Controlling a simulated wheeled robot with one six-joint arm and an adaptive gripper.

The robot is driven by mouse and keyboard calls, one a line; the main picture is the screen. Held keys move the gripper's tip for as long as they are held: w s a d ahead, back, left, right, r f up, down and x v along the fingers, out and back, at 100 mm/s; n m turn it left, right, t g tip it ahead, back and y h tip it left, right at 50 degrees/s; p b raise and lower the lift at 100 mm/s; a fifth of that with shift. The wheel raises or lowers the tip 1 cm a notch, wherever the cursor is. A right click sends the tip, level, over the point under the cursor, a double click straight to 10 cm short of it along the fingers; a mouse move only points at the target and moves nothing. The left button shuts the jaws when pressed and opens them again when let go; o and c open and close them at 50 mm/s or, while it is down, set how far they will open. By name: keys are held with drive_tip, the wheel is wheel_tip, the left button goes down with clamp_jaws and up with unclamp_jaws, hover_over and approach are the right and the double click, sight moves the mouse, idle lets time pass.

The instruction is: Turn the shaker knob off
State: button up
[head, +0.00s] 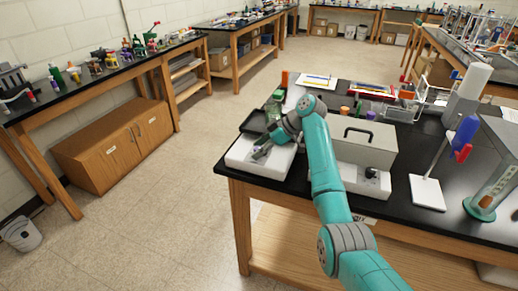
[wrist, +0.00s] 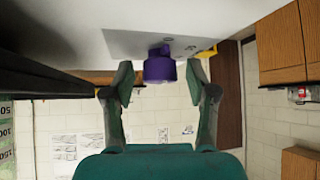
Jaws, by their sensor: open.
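The shaker (head: 252,163) is a white box with a dark top tray (head: 250,122), at the near left corner of the black bench. Its front panel (wrist: 125,42) fills the upper part of the wrist view. A purple knob (wrist: 159,68) sticks out from the panel. My gripper (wrist: 160,84) is open, with one finger on each side of the knob and gaps showing. I cannot tell if a finger touches it. In the head view my gripper (head: 262,153) is at the shaker's front, and the knob is hidden there.
A green-capped bottle (head: 273,106) stands at the shaker's tray. A grey box with a handle (head: 364,147) stands to the right of my arm. A stand with a white base (head: 428,192) is farther right. The floor (head: 175,210) left of the bench is clear.

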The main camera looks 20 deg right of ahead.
drive_tip(key=v, duration=1.2)
